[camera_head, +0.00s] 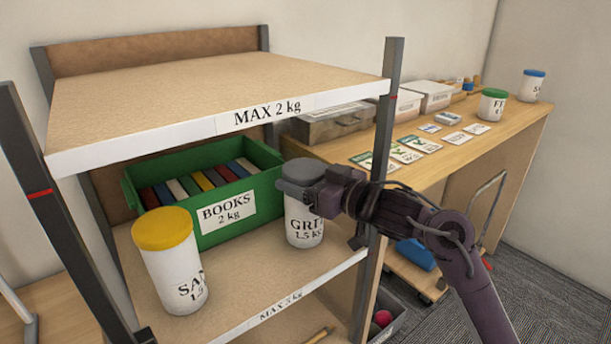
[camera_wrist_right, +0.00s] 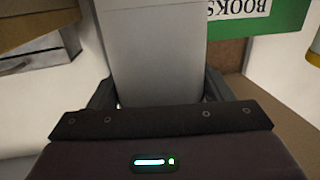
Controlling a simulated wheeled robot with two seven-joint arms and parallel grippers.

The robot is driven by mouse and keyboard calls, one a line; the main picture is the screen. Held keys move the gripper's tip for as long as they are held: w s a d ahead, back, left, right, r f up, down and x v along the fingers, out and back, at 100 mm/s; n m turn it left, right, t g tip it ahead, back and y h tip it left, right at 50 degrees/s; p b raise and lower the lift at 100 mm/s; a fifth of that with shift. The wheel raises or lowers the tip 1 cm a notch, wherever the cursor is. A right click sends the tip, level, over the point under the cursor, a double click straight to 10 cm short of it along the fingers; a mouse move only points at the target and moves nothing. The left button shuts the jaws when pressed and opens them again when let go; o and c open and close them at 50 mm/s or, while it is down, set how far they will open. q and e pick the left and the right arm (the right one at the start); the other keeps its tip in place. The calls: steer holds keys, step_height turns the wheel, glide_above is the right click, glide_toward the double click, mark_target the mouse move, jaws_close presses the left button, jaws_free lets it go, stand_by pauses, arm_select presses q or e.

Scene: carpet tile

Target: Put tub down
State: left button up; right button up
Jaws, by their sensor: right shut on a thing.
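A white tub with a grey lid, marked GRIT 1.5 (camera_head: 304,224), is on or just above the middle shelf (camera_head: 245,280), by the right front post. I cannot tell whether its base touches the board. My right gripper (camera_head: 300,187) is shut on this tub near its top. In the right wrist view the tub (camera_wrist_right: 155,65) fills the space between the fingers, and its label is out of sight. The tub looks upright. My left gripper is not in view.
A green BOOKS crate (camera_head: 227,212) stands just left of the tub. A yellow-lidded tub (camera_head: 172,265) stands at the shelf's front left. The top shelf (camera_head: 200,85) is empty. A wooden bench (camera_head: 465,152) behind holds boxes, cards and two tubs. The post (camera_head: 378,180) is close to my arm.

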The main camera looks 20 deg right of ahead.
steer(key=shift+r, duration=0.2)
steer(key=o, duration=1.7)
steer(key=shift+f, duration=0.3)
steer(key=shift+o, duration=0.3)
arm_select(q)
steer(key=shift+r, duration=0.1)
arm_select(e)
steer(key=shift+s+r, duration=0.1)
steer(key=shift+r, duration=0.1)
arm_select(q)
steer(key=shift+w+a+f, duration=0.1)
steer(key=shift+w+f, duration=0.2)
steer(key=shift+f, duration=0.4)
arm_select(e)
steer(key=v, duration=1.2)
